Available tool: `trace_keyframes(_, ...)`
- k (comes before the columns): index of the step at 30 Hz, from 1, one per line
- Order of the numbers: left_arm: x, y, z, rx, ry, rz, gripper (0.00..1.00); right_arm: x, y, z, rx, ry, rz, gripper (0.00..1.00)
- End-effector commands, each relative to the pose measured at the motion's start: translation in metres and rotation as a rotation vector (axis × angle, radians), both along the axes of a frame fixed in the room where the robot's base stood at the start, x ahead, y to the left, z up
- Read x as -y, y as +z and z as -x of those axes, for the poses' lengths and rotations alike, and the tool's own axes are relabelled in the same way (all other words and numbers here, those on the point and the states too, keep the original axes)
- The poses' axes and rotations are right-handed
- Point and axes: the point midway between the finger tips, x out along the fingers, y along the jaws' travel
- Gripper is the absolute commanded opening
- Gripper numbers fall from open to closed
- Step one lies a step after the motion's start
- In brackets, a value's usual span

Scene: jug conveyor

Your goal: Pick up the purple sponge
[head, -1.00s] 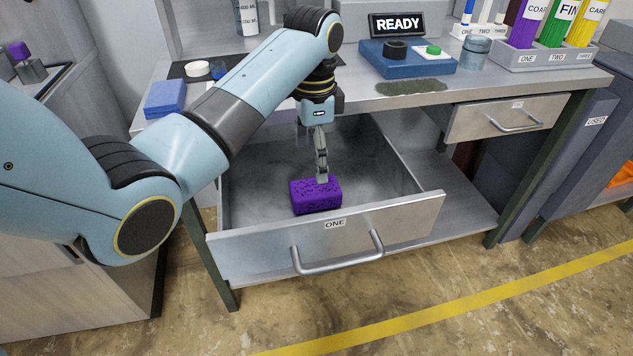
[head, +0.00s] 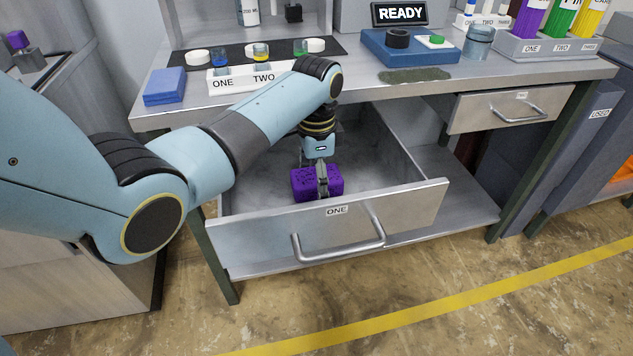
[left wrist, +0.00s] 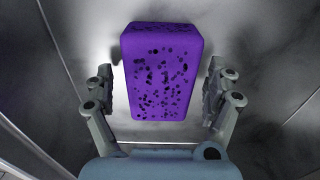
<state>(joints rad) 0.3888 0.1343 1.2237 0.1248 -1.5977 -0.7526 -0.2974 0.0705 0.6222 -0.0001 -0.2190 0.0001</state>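The purple sponge (head: 302,184) lies in the open drawer labelled ONE (head: 245,232), close behind the drawer's front panel. My left gripper (head: 322,190) points down over the sponge, and a finger hides its middle in the head view. In the left wrist view the sponge (left wrist: 160,75) sits between the two spread fingers of my left gripper (left wrist: 160,95). A gap shows on each side, so the fingers do not touch it there. My right gripper is not in view.
The drawer's side walls and front panel surround the sponge and gripper. On the bench above are a blue sponge (head: 165,86), a white rack (head: 240,79) and a blue box with buttons (head: 410,48). A closed drawer (head: 508,115) is at right.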

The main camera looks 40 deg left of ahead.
Motion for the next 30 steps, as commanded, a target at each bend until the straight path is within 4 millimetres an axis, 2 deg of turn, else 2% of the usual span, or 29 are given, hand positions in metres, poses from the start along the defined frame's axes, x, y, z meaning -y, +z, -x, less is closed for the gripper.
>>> trace_keyframes(1, 0.000, 0.000, 0.000, 0.000, 0.000, 0.000, 0.81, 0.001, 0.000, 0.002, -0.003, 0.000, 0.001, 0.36)
trace_keyframes(11, 0.000, 0.000, 0.000, 0.000, 0.000, 0.000, 0.39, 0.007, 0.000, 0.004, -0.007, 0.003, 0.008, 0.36)
trace_keyframes(23, 0.000, 0.006, 0.000, 0.001, 0.000, 0.001, 0.38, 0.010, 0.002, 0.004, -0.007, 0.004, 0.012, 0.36)
trace_keyframes(26, 0.000, 0.021, -0.001, 0.003, 0.000, 0.000, 0.38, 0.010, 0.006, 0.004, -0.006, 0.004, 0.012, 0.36)
trace_keyframes(30, 0.000, 0.052, -0.001, 0.005, 0.000, 0.000, 0.38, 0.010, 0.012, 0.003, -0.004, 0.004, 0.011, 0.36)
